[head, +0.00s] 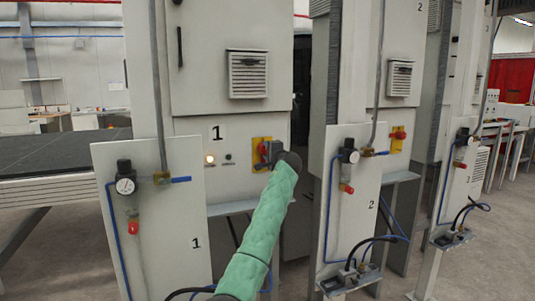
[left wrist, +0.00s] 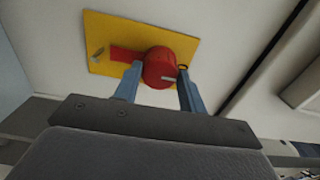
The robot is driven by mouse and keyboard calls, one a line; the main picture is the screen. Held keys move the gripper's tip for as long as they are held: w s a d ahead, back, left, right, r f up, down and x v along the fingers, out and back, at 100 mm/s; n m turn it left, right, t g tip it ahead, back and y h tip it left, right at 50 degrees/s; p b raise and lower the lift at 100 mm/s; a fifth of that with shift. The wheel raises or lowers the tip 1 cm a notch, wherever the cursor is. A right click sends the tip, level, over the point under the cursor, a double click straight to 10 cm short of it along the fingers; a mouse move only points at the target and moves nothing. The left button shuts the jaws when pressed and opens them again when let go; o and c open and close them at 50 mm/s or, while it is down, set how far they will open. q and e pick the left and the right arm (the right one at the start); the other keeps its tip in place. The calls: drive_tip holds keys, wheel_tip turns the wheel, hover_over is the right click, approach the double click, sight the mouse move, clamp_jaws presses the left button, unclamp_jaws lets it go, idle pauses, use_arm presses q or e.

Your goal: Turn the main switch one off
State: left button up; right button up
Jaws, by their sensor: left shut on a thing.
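Main switch one is a red knob (left wrist: 160,66) on a yellow plate (left wrist: 104,35). A flat red bar extends from the knob towards the left in the left wrist view. In the head view its yellow plate (head: 255,161) is on the cabinet marked 1, and the knob is mostly hidden by my gripper. My left gripper (head: 266,151) is at the switch. In the left wrist view its two blue-grey fingers (left wrist: 160,72) are on either side of the knob, shut on it. My right gripper is not in view.
A lit lamp (head: 210,159) is left of the switch on cabinet 1. A grey panel (head: 160,235) with a gauge (head: 125,186) and blue hose stands in front at left. A second red switch (head: 398,134) is on cabinet 2. Open floor lies between the panels.

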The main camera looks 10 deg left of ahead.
use_arm(q)
drive_tip(key=shift+f, duration=0.2)
drive_tip(key=o, duration=1)
drive_tip(key=shift+r, duration=0.1)
drive_tip(key=shift+s, duration=0.1)
drive_tip(key=shift+b+v, duration=0.65)
drive_tip(key=shift+v, duration=3.1)
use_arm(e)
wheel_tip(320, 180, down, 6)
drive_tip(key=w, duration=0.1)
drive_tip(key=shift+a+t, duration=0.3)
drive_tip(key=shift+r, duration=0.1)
